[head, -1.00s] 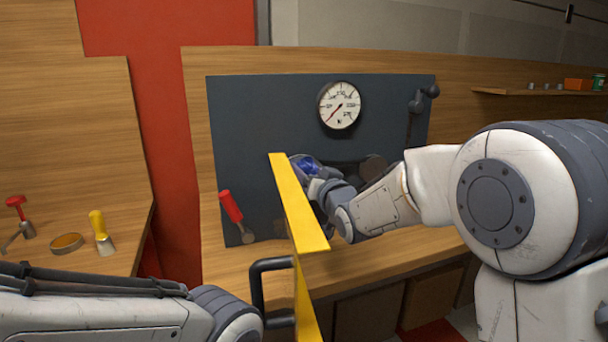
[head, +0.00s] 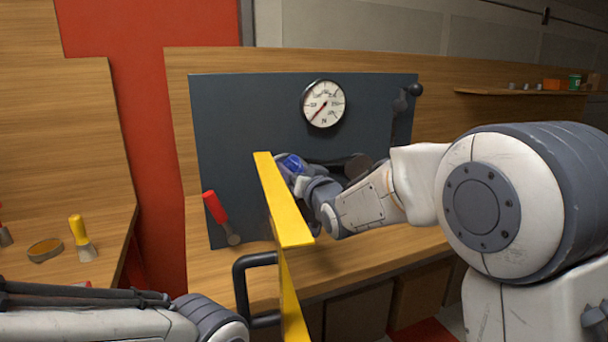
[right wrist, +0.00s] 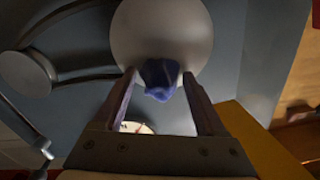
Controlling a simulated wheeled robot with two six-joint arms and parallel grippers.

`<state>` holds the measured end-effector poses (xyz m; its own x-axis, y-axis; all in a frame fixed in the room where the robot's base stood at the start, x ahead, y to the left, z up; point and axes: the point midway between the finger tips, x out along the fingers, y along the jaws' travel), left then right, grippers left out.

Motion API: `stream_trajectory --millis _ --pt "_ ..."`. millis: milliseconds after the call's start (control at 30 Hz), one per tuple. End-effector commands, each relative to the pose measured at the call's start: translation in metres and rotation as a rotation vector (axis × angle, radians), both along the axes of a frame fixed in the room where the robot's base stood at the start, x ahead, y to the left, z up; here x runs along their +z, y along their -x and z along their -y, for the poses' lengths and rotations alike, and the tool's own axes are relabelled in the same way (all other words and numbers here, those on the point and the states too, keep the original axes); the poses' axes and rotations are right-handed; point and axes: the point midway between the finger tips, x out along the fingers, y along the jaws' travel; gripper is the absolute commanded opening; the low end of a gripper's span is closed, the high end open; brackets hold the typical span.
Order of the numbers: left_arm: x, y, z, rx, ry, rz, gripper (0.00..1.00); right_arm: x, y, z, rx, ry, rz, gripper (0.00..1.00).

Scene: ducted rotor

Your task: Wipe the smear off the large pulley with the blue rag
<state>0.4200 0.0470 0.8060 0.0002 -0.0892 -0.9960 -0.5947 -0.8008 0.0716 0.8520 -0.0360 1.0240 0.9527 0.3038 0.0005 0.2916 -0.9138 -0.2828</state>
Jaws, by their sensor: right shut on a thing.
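The blue rag (right wrist: 160,80) is pinched between the fingertips of my right gripper (right wrist: 158,76) in the right wrist view. It lies over the lower edge of a large round grey disc (right wrist: 160,28), which looks like the large pulley; I cannot tell whether it touches. No smear is clear on the bare part of the disc. In the head view the rag (head: 291,162) shows as a blue patch at my right gripper (head: 298,175), in front of the dark panel (head: 250,110). The large pulley is mostly hidden there. My left gripper is out of view.
A yellow panel edge (head: 283,215) with a black handle (head: 241,290) stands close left of my right gripper. A gauge (head: 323,104) sits above. A red-handled tool (head: 214,208) and a yellow-handled brush (head: 80,235) are at left. A second round part (right wrist: 22,72) is in the wrist view.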

Motion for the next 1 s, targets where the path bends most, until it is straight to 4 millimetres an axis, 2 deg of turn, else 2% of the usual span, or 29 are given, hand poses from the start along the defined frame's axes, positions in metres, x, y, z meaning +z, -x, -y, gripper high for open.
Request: stream_trajectory --millis 600,1000 --pt "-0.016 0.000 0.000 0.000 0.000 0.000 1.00 0.001 0.014 -0.042 0.010 0.002 0.005 0.10" --pt "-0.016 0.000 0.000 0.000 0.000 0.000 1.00 0.001 0.016 -0.044 0.006 0.001 0.002 0.10"
